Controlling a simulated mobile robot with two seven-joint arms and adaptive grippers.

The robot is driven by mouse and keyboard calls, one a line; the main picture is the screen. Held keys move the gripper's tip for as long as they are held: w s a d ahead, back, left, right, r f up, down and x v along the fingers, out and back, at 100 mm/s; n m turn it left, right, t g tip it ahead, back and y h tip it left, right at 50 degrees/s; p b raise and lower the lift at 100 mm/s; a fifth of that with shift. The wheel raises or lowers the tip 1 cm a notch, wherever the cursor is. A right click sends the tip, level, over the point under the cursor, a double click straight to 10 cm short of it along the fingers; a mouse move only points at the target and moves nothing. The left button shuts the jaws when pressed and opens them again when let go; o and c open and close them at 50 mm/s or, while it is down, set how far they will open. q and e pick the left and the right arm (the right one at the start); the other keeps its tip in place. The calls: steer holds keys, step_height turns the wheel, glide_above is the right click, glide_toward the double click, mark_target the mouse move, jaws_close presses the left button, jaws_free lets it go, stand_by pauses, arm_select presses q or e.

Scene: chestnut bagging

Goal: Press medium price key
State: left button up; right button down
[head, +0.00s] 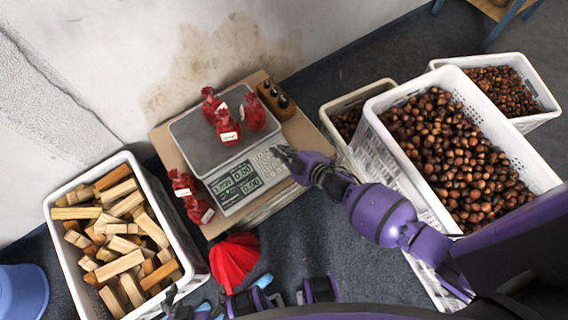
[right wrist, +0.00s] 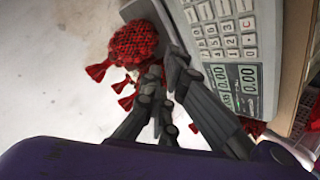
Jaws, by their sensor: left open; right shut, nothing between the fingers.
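A grey scale (head: 208,142) with a flat weighing plate stands on a cardboard-topped support. Its keypad (head: 262,166) and lit display (head: 240,180) face the front right; in the right wrist view the keypad (right wrist: 226,32) shows beside the display (right wrist: 235,88). My right gripper (head: 281,152) is shut and empty, its tips at the keypad's upper right edge. The same gripper (right wrist: 174,72) shows dark fingers beside the keys in the right wrist view. Contact with a key cannot be told. My left gripper (head: 183,307) is low at the bottom edge, partly cut off, away from the scale.
Red net bags (head: 228,128) stand on the plate; more (head: 187,185) lie left of the scale. A dark-knobbed wooden block (head: 276,100) is behind. A crate of wood pieces (head: 56,235) stands left, chestnut crates (head: 375,125) right. Red netting (head: 233,260) lies in front.

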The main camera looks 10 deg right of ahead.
arm_select(q)
steer(key=shift+r, duration=0.25)
arm_select(e)
steer(key=shift+s+f+n, duration=0.3)
steer(key=shift+s+n, duration=0.2)
steer(key=shift+s, duration=0.2)
steer(key=shift+a, duration=0.1)
steer(key=f+b, duration=0.2)
steer(key=w+f+b, duration=0.1)
steer(key=f+b, duration=0.2)
steer(key=w+a+f+b, duration=0.1)
steer(key=f+b, duration=0.1)
steer(key=shift+f+b, duration=0.25)
steer(key=shift+b, duration=0.1)
steer(key=shift+w+f+b, duration=0.2)
steer(key=shift+f+b, duration=0.15)
arm_select(q)
steer(key=s+f, duration=0.3)
steer(key=f, duration=0.4)
steer(key=shift+s+a+f+g, duration=0.15)
steer(key=shift+a+f+g, duration=0.15)
steer(key=shift+g, duration=0.1)
